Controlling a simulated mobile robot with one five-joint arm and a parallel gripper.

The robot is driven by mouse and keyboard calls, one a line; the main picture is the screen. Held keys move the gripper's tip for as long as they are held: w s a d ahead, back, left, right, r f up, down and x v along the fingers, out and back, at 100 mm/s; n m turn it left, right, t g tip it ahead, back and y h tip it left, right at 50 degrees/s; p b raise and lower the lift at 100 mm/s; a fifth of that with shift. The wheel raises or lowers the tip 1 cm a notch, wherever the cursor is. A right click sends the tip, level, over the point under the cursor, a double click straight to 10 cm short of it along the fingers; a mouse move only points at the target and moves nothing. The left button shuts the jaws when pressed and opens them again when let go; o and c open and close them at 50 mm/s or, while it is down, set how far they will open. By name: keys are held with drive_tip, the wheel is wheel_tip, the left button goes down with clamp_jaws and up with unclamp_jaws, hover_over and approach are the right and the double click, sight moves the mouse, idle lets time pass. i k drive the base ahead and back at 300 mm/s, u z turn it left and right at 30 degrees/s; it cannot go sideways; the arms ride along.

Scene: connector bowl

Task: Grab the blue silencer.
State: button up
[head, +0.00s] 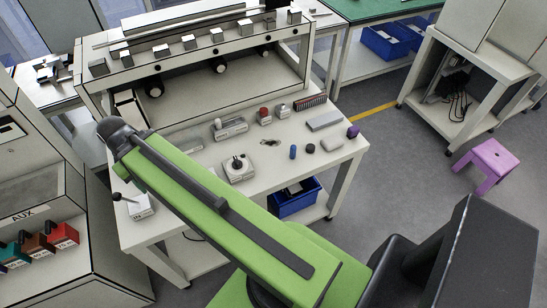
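A small blue cylinder, which looks like the blue silencer (293,152), stands on the light workbench top (212,178), right of centre. A dark knob-like piece (310,148) and a light rounded piece (331,144) are close to its right. My green arm reaches from the lower right up to the left across the front of the bench, ending in a dark joint left of the silencer. My gripper does not show, so its opening and anything in it are hidden.
A purple piece (353,131) is at the bench's right corner. A joystick box (239,168), a red-topped part (264,115) and a grey block (323,121) share the bench top. A shelf frame (205,50) rises behind. A purple stool (490,158) stands on open floor at right.

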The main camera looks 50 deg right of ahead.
sight(293, 149)
drive_tip(key=k, duration=0.4)
drive_tip(key=u, duration=0.9)
drive_tip(key=k, duration=0.8)
drive_tip(key=z, duration=0.25)
drive_tip(key=i, duration=0.8)
drive_tip(key=u, duration=0.15)
